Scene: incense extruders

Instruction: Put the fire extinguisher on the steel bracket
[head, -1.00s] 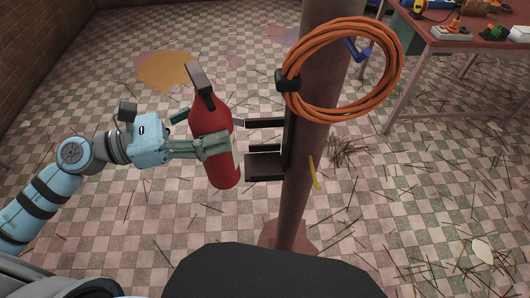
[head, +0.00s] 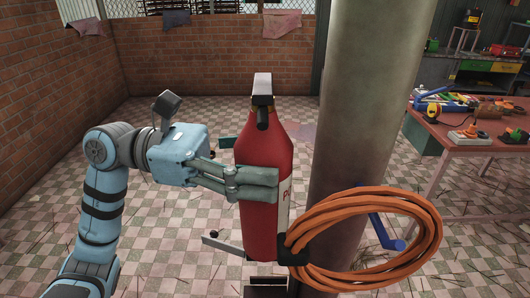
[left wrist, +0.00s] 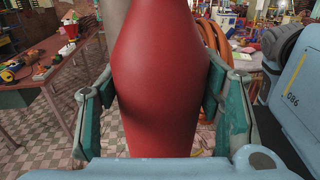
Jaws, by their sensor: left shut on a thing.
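The red fire extinguisher (head: 264,222) is upright in the head view, with its dark valve and handle at the top. My left gripper (head: 245,175) is shut around its body from the left; one finger crosses the front. In the left wrist view the red body (left wrist: 160,80) fills the space between the two green fingers (left wrist: 160,112). The dark steel bracket (head: 266,283) shows only partly, low at the picture's bottom edge below the extinguisher. My right gripper is not in view.
A thick post (head: 365,110) stands just right of the extinguisher. A coiled orange cable (head: 420,215) hangs from it on a black holder (head: 294,249), close to the extinguisher. A red workbench (head: 475,150) with tools stands to the right. The tiled floor behind is mostly open.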

